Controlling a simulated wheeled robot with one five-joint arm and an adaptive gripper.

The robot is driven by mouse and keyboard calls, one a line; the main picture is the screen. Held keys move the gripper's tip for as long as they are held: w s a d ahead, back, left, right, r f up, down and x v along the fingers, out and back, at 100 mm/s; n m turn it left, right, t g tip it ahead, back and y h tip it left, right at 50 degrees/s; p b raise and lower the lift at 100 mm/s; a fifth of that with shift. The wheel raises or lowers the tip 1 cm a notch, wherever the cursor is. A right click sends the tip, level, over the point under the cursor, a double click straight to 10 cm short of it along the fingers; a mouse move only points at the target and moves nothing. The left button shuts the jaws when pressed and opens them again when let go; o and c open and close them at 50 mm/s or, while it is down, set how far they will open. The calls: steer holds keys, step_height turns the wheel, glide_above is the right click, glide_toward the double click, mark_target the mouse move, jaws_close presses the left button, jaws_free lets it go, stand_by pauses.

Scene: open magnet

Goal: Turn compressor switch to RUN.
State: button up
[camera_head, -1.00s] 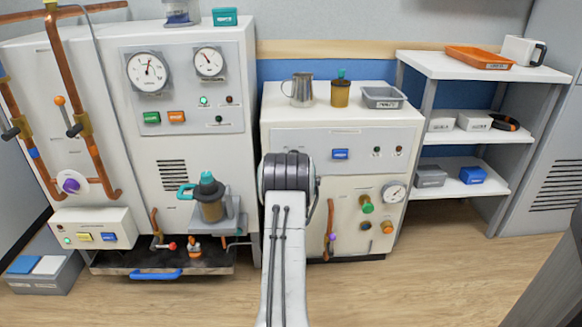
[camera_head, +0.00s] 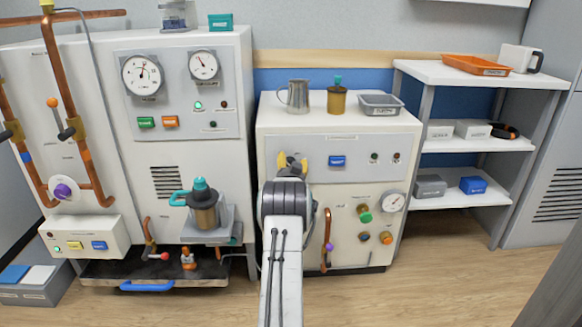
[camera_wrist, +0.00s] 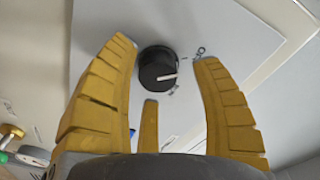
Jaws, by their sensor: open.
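The compressor switch is a round black rotary knob (camera_wrist: 158,69) with a white pointer line, on a light grey panel. In the wrist view the pointer aims to the right, slightly upward, toward a partly readable label. My gripper (camera_wrist: 166,50) is open, with its yellow fingers on either side of the knob; I cannot tell if they touch it. In the head view the yellow fingertips (camera_head: 292,160) show at the left part of the panel (camera_head: 370,142) on the middle cabinet, and my wrist hides the knob.
A blue button (camera_head: 337,161) and two small lamps sit to the right on the same panel. A metal jug (camera_head: 298,96), a brown canister (camera_head: 337,99) and a grey tray (camera_head: 381,104) stand on the cabinet top. Valves and a gauge (camera_head: 393,202) are below.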

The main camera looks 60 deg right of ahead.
steer(key=shift+w+d, duration=0.15)
steer(key=shift+d, duration=0.2)
steer(key=shift+o, duration=0.3)
steer(key=c, duration=0.8)
steer(key=shift+r, duration=0.2)
steer(key=c, duration=0.4)
